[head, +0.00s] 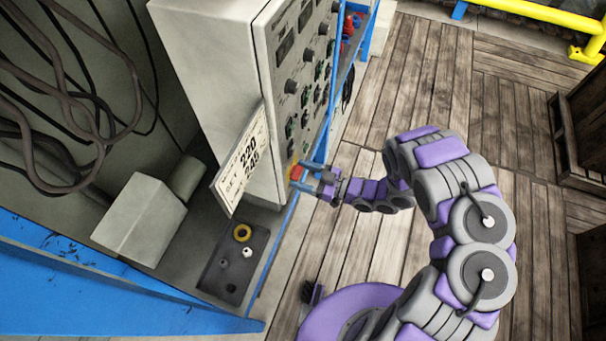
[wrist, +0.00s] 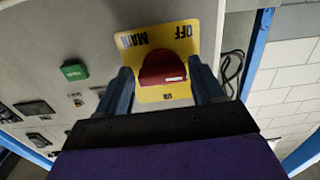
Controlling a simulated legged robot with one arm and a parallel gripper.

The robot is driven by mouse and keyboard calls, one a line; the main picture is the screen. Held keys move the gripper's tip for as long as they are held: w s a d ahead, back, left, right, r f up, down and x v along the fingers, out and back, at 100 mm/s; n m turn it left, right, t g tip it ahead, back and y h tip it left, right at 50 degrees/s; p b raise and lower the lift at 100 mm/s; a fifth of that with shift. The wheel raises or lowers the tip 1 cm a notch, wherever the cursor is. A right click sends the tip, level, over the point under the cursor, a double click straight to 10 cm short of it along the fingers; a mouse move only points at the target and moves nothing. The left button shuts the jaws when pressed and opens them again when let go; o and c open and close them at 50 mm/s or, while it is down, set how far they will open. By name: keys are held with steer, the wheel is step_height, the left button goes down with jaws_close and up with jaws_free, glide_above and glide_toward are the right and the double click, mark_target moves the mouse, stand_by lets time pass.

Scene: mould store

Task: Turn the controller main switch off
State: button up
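The main switch is a red knob (wrist: 160,66) on a yellow plate (wrist: 133,41) on the controller (head: 215,80) front. In the wrist view the plate's lettering is upside down: MAIN and OFF above the knob, ON below it. A short white mark shows on the knob's lower right; the exact setting is hard to read. My gripper (head: 301,176) is at the low front corner of the controller in the head view. In the wrist view its two blue-grey fingers stand open on either side of the knob, with gaps visible. Contact deeper in is hidden.
A green button (wrist: 74,70) and small dials sit beside the plate. A hanging tag (head: 241,164) is by the controller's corner.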

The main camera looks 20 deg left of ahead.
steer(key=shift+o, duration=1)
steer(key=s+d, duration=0.1)
steer(key=d, duration=1.6)
steer(key=shift+s+d, duration=0.15)
steer(key=shift+d, duration=0.05)
